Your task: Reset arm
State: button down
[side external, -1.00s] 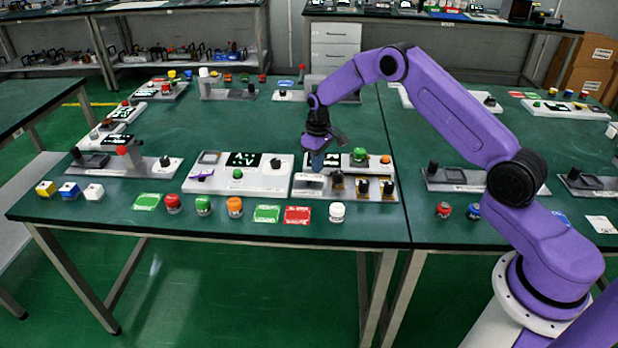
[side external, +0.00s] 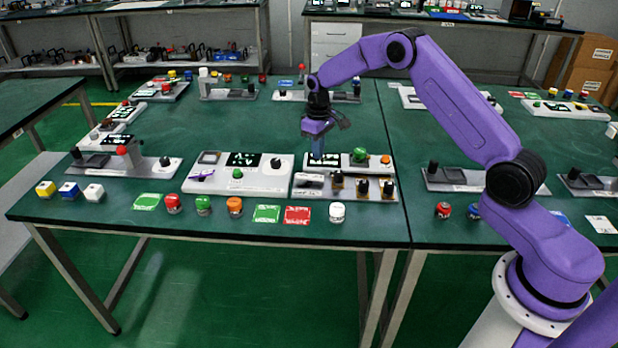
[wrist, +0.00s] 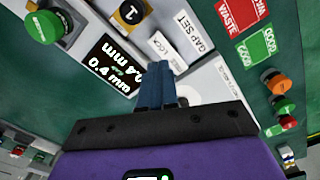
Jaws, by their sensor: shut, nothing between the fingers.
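My purple arm reaches over the green table (side external: 120,225) from the right. My gripper (side external: 318,155) points down, with its blue fingers shut and nothing between them. In the side view it hangs over the back-left part of a white panel (side external: 304,183) and looks to be above it. The panel carries a dark display, a green knob (side external: 360,154), an orange button (side external: 385,160) and several black knobs (side external: 363,186).
A white panel with a screen (side external: 245,180) stands just left of the gripper. Coloured buttons (side external: 235,206), green and red cards (side external: 297,215) and a white cap (side external: 337,212) lie along the front edge. More devices stand at the back and right. Space above the table is clear.

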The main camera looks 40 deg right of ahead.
jog(key=s+a+r+n, duration=0.2)
jog(key=s+a+r, duration=0.45)
jog(key=s, duration=0.25)
jog(key=s+a+r+n, duration=0.2)
jog(key=s+a+r, duration=0.3)
jog(key=s+a, duration=0.35)
jog(key=s+d+r+n, duration=0.1)
jog(key=s+d+n, duration=0.1)
jog(key=s, duration=1.1)
jog(key=s+d+r+n, duration=0.1)
jog(key=s+d+n, duration=0.2)
jog(key=s, duration=1.1)
jog(key=shift+s+d+r+n, duration=0.15)
jog(key=shift+s+r+n, duration=0.1)
jog(key=shift+n, duration=0.05)
